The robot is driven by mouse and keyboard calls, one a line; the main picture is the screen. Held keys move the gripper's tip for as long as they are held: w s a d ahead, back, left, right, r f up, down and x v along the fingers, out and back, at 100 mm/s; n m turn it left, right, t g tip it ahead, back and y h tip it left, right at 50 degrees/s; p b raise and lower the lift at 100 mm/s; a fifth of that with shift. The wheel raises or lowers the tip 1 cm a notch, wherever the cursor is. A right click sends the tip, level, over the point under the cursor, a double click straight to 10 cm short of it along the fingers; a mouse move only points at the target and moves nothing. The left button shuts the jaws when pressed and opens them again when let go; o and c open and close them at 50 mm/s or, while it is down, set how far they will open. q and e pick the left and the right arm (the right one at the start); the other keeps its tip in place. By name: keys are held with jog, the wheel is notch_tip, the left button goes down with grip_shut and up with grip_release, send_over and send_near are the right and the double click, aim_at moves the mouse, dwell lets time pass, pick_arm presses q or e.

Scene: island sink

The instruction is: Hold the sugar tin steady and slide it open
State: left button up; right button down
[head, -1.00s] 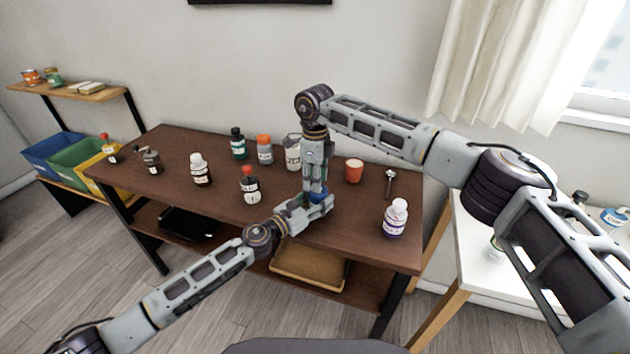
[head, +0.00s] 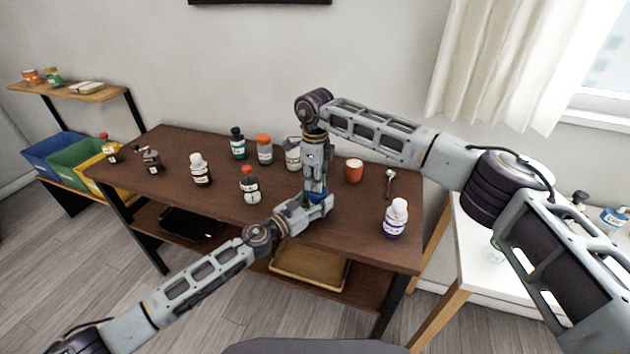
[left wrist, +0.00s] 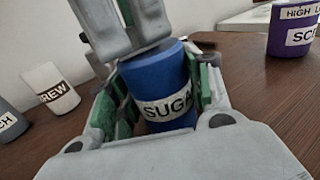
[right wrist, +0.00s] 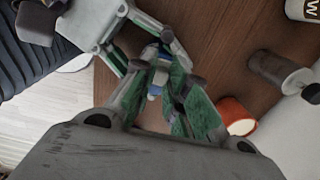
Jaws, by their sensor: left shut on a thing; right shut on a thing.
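The sugar tin (left wrist: 165,85) is a blue cylinder with a white label reading "SUGA" in the left wrist view. It stands upright between the green-padded fingers of my left gripper (left wrist: 160,92), which is shut on its sides. In the head view only a little blue of the tin (head: 315,198) shows between the two grippers. My right gripper (head: 315,192) comes down from above and is shut on the tin's top. In the right wrist view, small blue patches show at the green pads of my right gripper (right wrist: 168,88).
Several bottles stand left on the brown table (head: 140,178). Bare tabletop lies around the front right.

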jog(key=shift+d, duration=0.15)
jog(key=shift+s+d, duration=0.25)
jog(key=shift+d, duration=0.45)
jog(key=c, duration=1.4)
grip_release()
jog(key=shift+r, duration=0.1)
jog(key=shift+r, duration=5.9)
